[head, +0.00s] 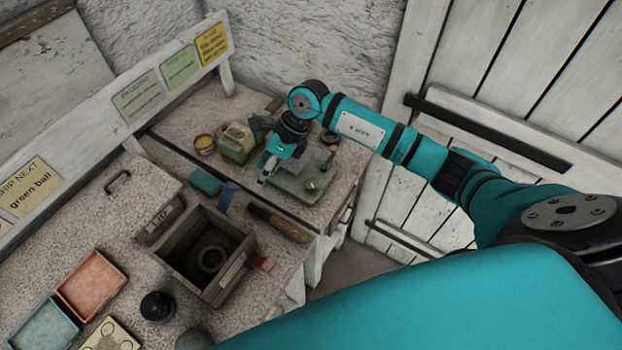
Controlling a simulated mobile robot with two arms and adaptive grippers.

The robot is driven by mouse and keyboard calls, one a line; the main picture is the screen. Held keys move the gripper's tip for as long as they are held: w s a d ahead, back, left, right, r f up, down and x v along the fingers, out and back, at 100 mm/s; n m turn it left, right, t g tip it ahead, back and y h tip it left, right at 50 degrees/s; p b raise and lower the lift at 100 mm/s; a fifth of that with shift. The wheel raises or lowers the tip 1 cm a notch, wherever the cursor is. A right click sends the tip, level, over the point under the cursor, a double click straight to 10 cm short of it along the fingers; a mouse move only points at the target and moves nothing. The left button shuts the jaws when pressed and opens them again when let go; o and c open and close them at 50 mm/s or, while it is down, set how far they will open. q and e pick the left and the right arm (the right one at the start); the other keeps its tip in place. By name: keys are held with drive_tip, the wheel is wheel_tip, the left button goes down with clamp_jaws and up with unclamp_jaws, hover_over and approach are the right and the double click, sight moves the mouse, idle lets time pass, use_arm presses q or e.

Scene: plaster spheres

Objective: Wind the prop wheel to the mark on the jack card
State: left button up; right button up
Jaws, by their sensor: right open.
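My right gripper (268,171) reaches in from the right and hangs over the left end of a grey-green plate device (296,190) on the back bench. Its jaws are open, with nothing seen between them. The device carries a small round metal knob (312,186) and an upright post with a brown top (331,154). I cannot tell which part is the prop wheel, and no mark on it is readable. A yellow card (212,43), a green card (179,66) and a grey card (138,96) sit on the back rail. Their text is too small to tell which is the jack card.
A green-and-cream machine (237,142) and a yellow tin (204,144) stand left of the gripper. An open wooden box (168,250) with a ring (212,258) inside is nearer. A wood-handled tool (279,223) lies between. A red tray (91,283) is front left.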

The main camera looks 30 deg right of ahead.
sight(311, 183)
drive_tip(key=w+d+r+h, duration=0.2)
drive_tip(key=d+h, duration=0.4)
drive_tip(key=d, duration=0.7)
drive_tip(key=shift+g, duration=0.4)
drive_tip(key=f+b, duration=0.4)
drive_tip(key=f, duration=0.5)
drive_tip(key=f+b, duration=0.5)
drive_tip(key=f, duration=0.3)
drive_tip(key=shift+s+f, duration=0.2)
drive_tip(key=shift+f, duration=0.15)
drive_tip(key=c, duration=0.9)
drive_tip(key=shift+b, duration=0.35)
